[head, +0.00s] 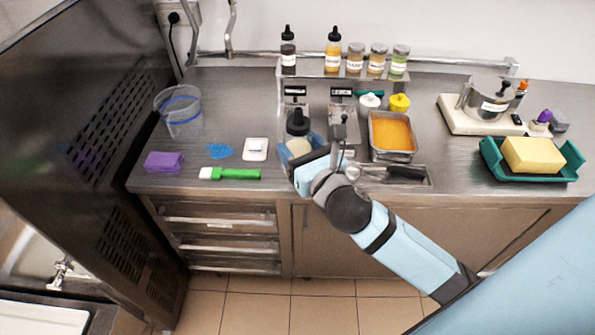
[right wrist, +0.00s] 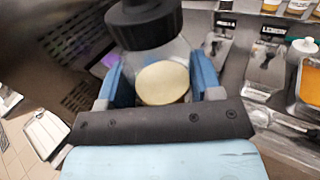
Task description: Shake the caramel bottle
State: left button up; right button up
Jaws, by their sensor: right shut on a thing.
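My right gripper (head: 300,150) is shut on a bottle with a black cap (head: 298,123) and a pale round patch on its body. No caramel lettering can be read on it. In the right wrist view the bottle (right wrist: 162,82) sits between the two blue fingers, its black cap at the top of the picture. I cannot tell whether its base touches the counter. Two dropper-topped bottles, one dark (head: 288,52) and one amber (head: 333,53), stand on the rack shelf with labels too small to read. My left gripper is out of view.
A metal pan of orange mix (head: 392,133) and a dark-handled utensil (head: 385,172) lie right of the gripper. A green brush (head: 232,174), white dish (head: 256,149), purple sponge (head: 164,162) and clear bucket (head: 181,112) are at left.

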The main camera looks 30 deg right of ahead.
notch_tip(320, 180, down, 8)
jog(key=shift+w+d+r, duration=0.1)
jog(key=shift+d+r, duration=0.05)
jog(key=shift+r, duration=0.35)
